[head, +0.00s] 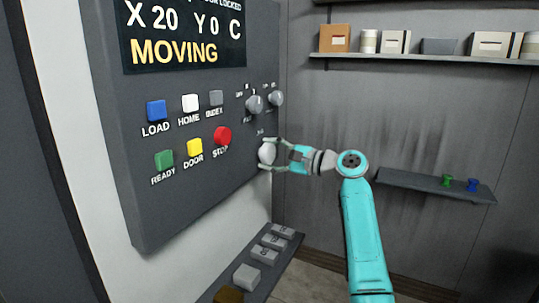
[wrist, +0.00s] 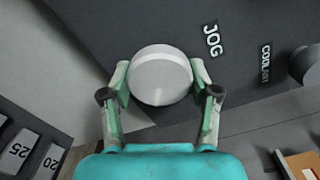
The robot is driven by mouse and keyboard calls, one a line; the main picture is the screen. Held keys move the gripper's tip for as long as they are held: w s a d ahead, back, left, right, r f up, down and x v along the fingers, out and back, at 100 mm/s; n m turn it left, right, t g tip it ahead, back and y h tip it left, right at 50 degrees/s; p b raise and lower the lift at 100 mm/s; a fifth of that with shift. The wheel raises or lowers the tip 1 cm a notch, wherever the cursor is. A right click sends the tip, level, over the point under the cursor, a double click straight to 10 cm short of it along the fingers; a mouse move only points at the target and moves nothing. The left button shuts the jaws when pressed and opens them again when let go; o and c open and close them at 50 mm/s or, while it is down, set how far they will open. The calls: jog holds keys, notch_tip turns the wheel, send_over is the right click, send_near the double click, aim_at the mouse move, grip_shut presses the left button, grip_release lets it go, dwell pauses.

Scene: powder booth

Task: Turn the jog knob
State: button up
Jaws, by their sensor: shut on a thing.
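The jog knob (head: 267,153) is a round light-grey knob at the lower right of the dark control panel (head: 150,207). In the wrist view the knob (wrist: 160,76) shows face-on, with a pale line across its face and the JOG label (wrist: 212,41) beside it. My gripper (head: 272,154) reaches in from the right, its fingers on either side of the knob. In the wrist view the green-and-white fingers are closed against the knob's left and right sides. The display (head: 180,35) reads "X 20 Y 0 C" and "MOVING".
Two smaller grey knobs (head: 255,104) sit above the jog knob. Coloured buttons, including a red STOP (head: 222,136), are to its left. A ledge with grey blocks (head: 247,277) lies below the panel. Wall shelves (head: 425,184) are on the right.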

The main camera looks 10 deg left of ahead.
jog(key=shift+m, duration=0.4)
jog(key=o, duration=1.2)
jog(key=shift+c, duration=0.2)
jog(key=shift+d, duration=0.1)
jog(key=v, duration=1.1)
jog(key=shift+s+d, duration=0.15)
jog(key=shift+d, duration=0.25)
